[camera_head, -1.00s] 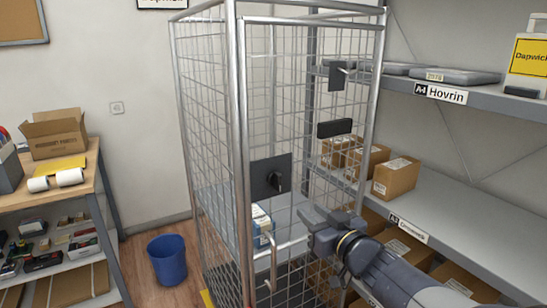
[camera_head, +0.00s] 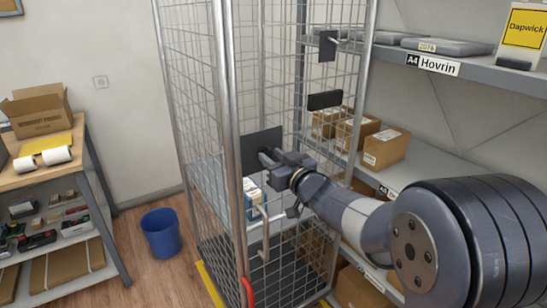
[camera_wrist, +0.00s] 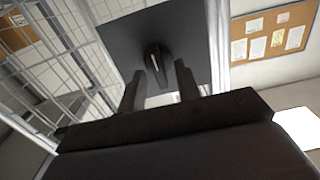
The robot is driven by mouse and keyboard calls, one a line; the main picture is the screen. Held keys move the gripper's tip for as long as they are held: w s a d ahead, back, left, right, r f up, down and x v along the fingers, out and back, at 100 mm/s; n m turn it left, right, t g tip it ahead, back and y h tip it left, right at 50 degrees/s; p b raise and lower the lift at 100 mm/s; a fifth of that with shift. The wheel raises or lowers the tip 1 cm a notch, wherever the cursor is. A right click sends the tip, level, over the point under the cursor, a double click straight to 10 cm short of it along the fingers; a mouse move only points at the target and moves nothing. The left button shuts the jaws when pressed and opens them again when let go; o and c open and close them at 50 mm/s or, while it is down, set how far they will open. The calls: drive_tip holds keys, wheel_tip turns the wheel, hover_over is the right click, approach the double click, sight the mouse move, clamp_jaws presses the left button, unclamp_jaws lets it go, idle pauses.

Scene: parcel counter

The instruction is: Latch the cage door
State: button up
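The wire-mesh roll cage (camera_head: 228,120) stands upright, with its mesh front facing me. A dark square latch plate (camera_head: 252,143) sits on the front beside the left post, and it fills the top middle of the wrist view (camera_wrist: 123,38). A black turn knob (camera_wrist: 156,62) stands out from the plate. My gripper (camera_head: 273,158) is at the plate from the right and hides most of the knob in the head view. In the wrist view its two fingers (camera_wrist: 158,86) are apart, one on each side of the knob, with visible gaps. I cannot tell whether the door is fully flush.
A blue bin (camera_head: 161,235) stands on the floor left of the cage. A wooden workbench (camera_head: 30,172) is at far left. Floor between bench and cage is mostly clear.

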clamp_jaws()
idle(0.3)
drive_tip(key=shift+f+n+b, duration=0.1)
drive_tip(key=shift+n+b, duration=0.2)
drive_tip(key=shift+n, duration=0.1)
drive_tip(key=shift+s+a+f+n+b, duration=0.15)
drive_tip(key=shift+n+b, duration=2.3)
drive_tip(key=shift+n, duration=1.85)
drive_tip(key=shift+a+f+n+b, duration=0.1)
drive_tip(key=shift+n+b, duration=2.35)
drive_tip(key=shift+n, duration=1.85)
